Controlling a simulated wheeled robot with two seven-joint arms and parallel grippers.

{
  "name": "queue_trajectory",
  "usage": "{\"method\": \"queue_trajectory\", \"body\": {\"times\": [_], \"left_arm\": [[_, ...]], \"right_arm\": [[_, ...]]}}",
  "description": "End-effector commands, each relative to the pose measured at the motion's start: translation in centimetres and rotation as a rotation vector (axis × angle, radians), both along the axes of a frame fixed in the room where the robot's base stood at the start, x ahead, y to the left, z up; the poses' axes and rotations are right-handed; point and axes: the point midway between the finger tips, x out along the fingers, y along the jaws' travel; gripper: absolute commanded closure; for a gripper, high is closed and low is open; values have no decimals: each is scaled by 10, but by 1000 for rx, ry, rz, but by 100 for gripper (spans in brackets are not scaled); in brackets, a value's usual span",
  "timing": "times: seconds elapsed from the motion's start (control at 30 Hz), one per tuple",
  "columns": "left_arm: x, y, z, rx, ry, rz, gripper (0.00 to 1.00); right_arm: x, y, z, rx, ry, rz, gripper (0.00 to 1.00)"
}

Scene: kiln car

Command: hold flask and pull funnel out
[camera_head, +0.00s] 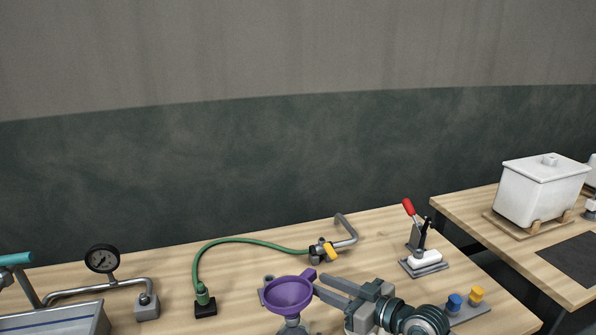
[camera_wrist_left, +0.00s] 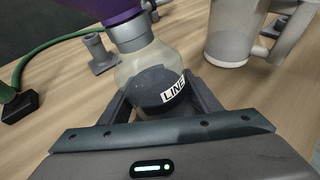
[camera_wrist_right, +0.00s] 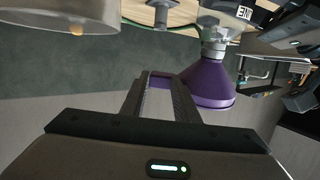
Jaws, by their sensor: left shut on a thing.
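The purple funnel (camera_head: 290,293) sits upright in the neck of the flask, its wide cone above and a side tab (camera_head: 308,274) sticking out. The flask (camera_wrist_left: 150,62) is clear and round, with dark contents and a white label. My left gripper (camera_wrist_left: 160,88) is shut on the flask's body, one finger on each side. My right gripper (camera_head: 318,284) is open just right of the funnel's rim. In the right wrist view, the funnel (camera_wrist_right: 208,84) appears inverted, and its tab lies near my right fingertips (camera_wrist_right: 160,88). I cannot tell whether they touch it.
A green hose (camera_head: 240,241) runs behind the funnel to a metal pipe fitting (camera_head: 322,250). A pressure gauge (camera_head: 102,258) stands left, and a red-handled clamp (camera_head: 423,258) right. A pale jug (camera_wrist_left: 238,32) stands near the flask. Blue and yellow knobs (camera_head: 465,299) lie beyond my right wrist.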

Motion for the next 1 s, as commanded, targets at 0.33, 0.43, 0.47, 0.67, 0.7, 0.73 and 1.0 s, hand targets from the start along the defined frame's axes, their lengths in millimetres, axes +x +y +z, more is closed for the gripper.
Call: {"method": "queue_trajectory", "body": {"times": [0.33, 0.43, 0.47, 0.67, 0.7, 0.73, 1.0], "left_arm": [[-7, -10, -5, -2, 9, -21, 77], [-7, -10, -5, -1, 9, -20, 77], [-7, -10, -5, -2, 9, -20, 77], [-7, -10, -6, -1, 9, -20, 76], [-7, -10, -6, -1, 9, -20, 76], [-7, -10, -6, -1, 9, -20, 76], [-7, -10, -6, -1, 10, -20, 76]], "right_arm": [[-6, 8, -8, -2, 17, 17, 61], [-6, 8, -8, -1, 16, 17, 61], [-7, 8, -8, -1, 16, 17, 61], [-9, 10, -7, -1, 17, 18, 61], [-9, 10, -7, 0, 16, 18, 61], [-9, 10, -7, 0, 17, 18, 61], [-9, 10, -7, 0, 15, 17, 94]]}}
